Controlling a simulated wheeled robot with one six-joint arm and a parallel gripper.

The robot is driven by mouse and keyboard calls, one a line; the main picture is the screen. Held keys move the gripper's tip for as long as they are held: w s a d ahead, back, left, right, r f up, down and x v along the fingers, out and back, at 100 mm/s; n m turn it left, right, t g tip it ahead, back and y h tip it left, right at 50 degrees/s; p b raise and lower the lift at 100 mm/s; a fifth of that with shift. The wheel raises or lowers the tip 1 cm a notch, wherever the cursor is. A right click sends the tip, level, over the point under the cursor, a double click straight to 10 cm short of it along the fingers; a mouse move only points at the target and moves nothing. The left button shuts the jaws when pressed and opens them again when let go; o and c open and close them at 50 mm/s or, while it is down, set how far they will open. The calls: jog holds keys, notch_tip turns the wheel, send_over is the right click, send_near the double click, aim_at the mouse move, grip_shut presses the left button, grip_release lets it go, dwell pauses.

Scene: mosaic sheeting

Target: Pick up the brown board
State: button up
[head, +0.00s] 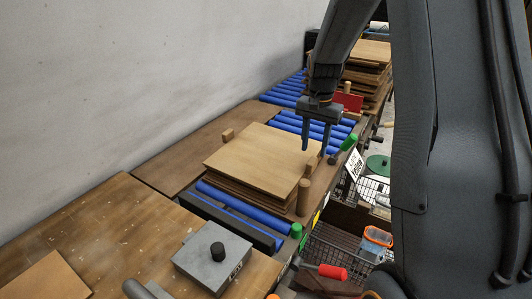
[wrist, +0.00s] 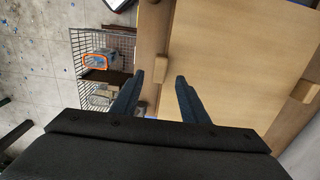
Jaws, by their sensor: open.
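A light brown board (head: 262,158) lies on top of a stack of boards on the conveyor. In the wrist view the board (wrist: 235,50) fills much of the upper right. Darker brown board edges (head: 245,196) show beneath it. My gripper (head: 315,150) is open and empty, pointing down near the board's right edge. In the wrist view its two fingers (wrist: 160,78) are apart, with the board's edge and a small wooden block between or beyond them. I cannot tell whether the fingers touch anything.
Wooden pegs (head: 304,197) stand around the stack. Blue rollers (head: 245,207) lie in front and behind. A grey block with a black knob (head: 213,262) sits on the bench. Another board (head: 45,279) lies bottom left. A green-handled tool (head: 348,142) is near my gripper. A wire basket (head: 340,255) hangs right.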

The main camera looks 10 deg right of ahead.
aim_at(312, 160)
jog(key=shift+f+p, duration=0.6)
jog(key=shift+f, duration=1.65)
grip_shut()
jog(key=shift+r, duration=0.1)
